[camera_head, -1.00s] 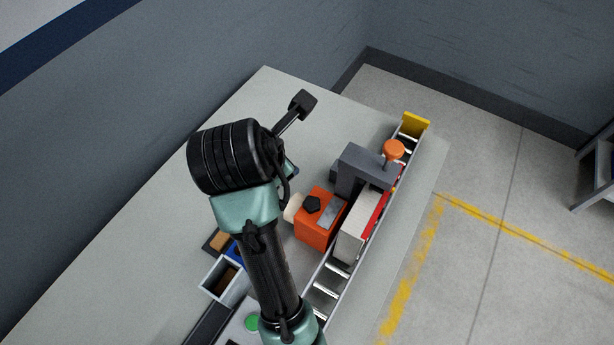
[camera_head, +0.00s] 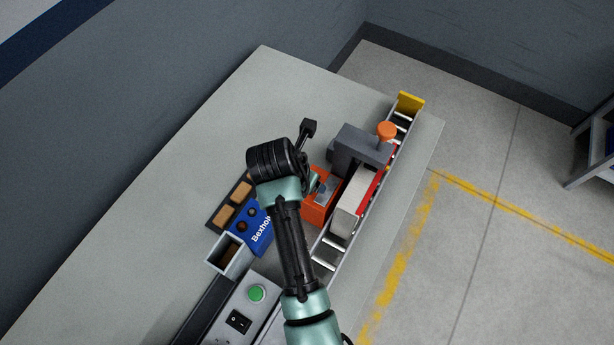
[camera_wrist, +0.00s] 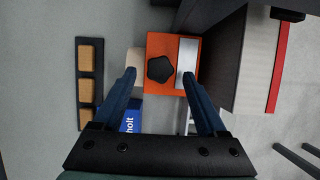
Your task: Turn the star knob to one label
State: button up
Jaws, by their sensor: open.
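The star knob (camera_wrist: 160,69) is a black, roughly five-sided knob on the top of an orange box (camera_wrist: 159,44), beside a silver plate (camera_wrist: 187,62). In the wrist view it lies ahead of my open gripper (camera_wrist: 160,77), between the lines of the two blue fingers. The fingers appear apart from the knob, with nothing between them. In the head view my arm hides the knob and part of the orange box (camera_head: 317,208). No labels around the knob are readable.
A grey arch (camera_head: 357,148) and a white block with a red strip (camera_head: 352,190) stand beside the orange box along a roller conveyor (camera_head: 325,250). A blue box (camera_head: 250,228), wooden blocks (camera_head: 225,215) and a green button (camera_head: 257,293) lie left. The far left bench is clear.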

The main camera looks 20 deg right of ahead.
jog(key=shift+x, duration=0.75)
jog(key=shift+c, duration=0.3)
grip_shut()
